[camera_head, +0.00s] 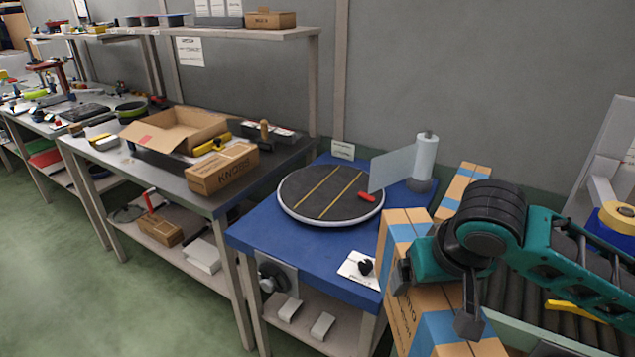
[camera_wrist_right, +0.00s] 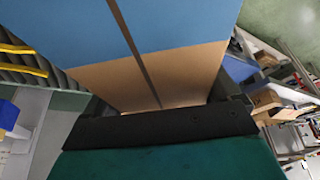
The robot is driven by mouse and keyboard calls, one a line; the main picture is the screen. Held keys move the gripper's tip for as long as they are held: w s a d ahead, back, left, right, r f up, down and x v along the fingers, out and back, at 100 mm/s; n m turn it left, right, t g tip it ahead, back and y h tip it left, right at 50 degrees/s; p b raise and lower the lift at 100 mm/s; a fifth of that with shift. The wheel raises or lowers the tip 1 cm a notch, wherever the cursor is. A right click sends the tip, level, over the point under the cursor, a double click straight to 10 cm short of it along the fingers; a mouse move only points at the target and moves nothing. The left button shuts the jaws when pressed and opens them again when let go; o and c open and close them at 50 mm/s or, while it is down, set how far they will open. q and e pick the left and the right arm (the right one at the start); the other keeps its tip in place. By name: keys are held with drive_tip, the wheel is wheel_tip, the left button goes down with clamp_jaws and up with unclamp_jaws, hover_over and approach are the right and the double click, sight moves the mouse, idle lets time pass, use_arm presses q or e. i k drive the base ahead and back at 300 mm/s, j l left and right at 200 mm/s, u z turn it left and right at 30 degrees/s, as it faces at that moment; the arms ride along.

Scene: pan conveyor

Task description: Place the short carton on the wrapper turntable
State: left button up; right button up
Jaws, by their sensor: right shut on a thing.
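My right gripper (camera_head: 436,297) is shut on a brown carton with blue tape (camera_head: 402,312), held in front of the right edge of the blue table. In the right wrist view the carton (camera_wrist_right: 140,80) fills the space between the fingers (camera_wrist_right: 160,108). I take it for the short carton; its far side and base are hidden. The wrapper turntable (camera_head: 310,198) is a dark round disc with two yellow lines and a pale rim, on the blue table left of the carton. No carton stands on it. My left gripper is not in view.
A blue-taped carton part (camera_head: 463,185) shows behind my gripper; I cannot tell whether it is separate. A film roll post (camera_head: 425,160) with a translucent sheet stands behind the turntable. A roller conveyor (camera_head: 530,300) is at right. A small carton (camera_head: 222,170) sits on the left bench.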

sight(331, 189)
drive_tip(key=i+j+u, duration=0.2)
drive_tip(key=i, duration=0.3)
drive_tip(key=i+u, duration=0.2)
drive_tip(key=i, duration=0.25)
